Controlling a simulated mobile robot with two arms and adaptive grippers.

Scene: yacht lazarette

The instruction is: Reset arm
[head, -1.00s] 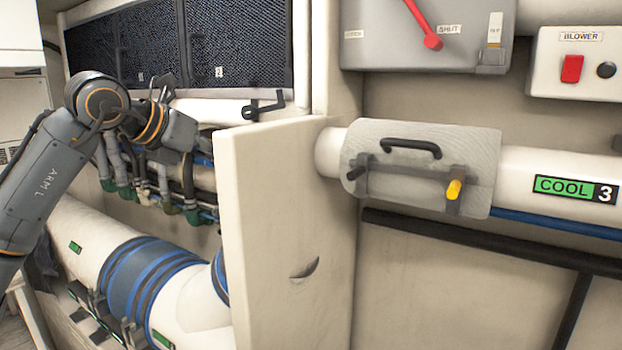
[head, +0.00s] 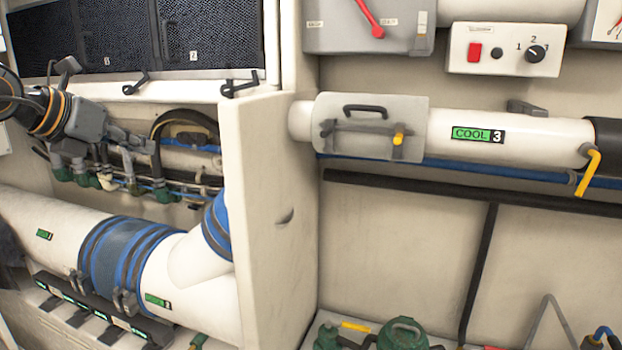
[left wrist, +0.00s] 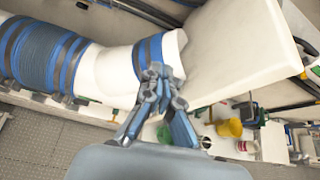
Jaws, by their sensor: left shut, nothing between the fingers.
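My left arm comes in at the left edge of the head view. Its gripper (head: 132,145) is in front of the pipe fittings below the dark mesh panels, left of the white partition. In the left wrist view the left gripper (left wrist: 160,72) has its fingers together with nothing between them. Behind it there are the white duct (left wrist: 105,70) with blue bands and the pale partition (left wrist: 225,45). My right gripper is not in view.
The partition (head: 262,220) stands right of my left gripper. A white pipe labelled COOL 3 (head: 540,135) with a grey handled cover (head: 370,115) runs right of it. Below are green containers (head: 402,332). A banded duct (head: 190,260) lies low at left.

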